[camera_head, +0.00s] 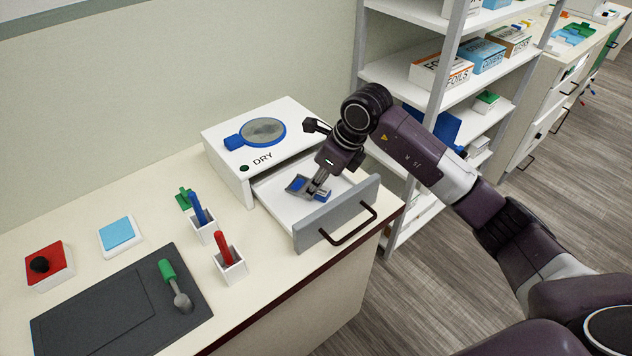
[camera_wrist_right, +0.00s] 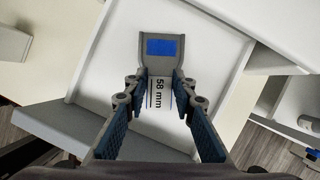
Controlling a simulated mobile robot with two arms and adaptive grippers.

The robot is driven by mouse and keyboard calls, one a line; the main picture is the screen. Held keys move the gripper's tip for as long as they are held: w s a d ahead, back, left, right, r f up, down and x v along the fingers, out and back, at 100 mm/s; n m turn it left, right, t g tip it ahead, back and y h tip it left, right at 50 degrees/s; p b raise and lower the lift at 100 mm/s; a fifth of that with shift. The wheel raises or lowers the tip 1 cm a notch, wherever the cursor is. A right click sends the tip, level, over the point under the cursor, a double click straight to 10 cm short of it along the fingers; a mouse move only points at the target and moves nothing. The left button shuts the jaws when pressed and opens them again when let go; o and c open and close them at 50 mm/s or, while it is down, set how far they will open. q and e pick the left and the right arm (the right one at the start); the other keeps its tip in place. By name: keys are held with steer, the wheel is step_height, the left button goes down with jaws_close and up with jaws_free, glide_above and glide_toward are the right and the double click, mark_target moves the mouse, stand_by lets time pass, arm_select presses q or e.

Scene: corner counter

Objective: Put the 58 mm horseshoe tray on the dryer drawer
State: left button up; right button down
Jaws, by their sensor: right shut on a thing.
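The 58 mm horseshoe tray (camera_head: 297,184) is a small grey piece with a blue patch. It also shows in the right wrist view (camera_wrist_right: 165,47), with "58 mm" printed between the fingers. My right gripper (camera_head: 316,190) is shut on it, pointing down inside the dryer drawer (camera_head: 270,192). In the right wrist view the fingers of the gripper (camera_wrist_right: 160,82) lie on both sides of the tray's stem. The drawer is pulled open, with a white floor and grey front. I cannot tell whether the tray touches the drawer floor. My left gripper is not in view.
The dryer body (camera_head: 222,150), marked DRY, stands behind the drawer with a blue-rimmed round window on top. The drawer's dark handle (camera_head: 348,225) juts forward. Pen holders (camera_head: 230,266) and a dark mat (camera_head: 95,310) lie left. A shelf unit (camera_head: 400,75) stands behind my right arm.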

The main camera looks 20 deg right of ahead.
steer(key=shift+f, duration=0.1)
steer(key=c, duration=1.6)
jaws_free()
steer(key=shift+a, duration=0.1)
steer(key=b+v, duration=0.2)
steer(key=v, duration=1)
steer(key=shift+w, duration=0.1)
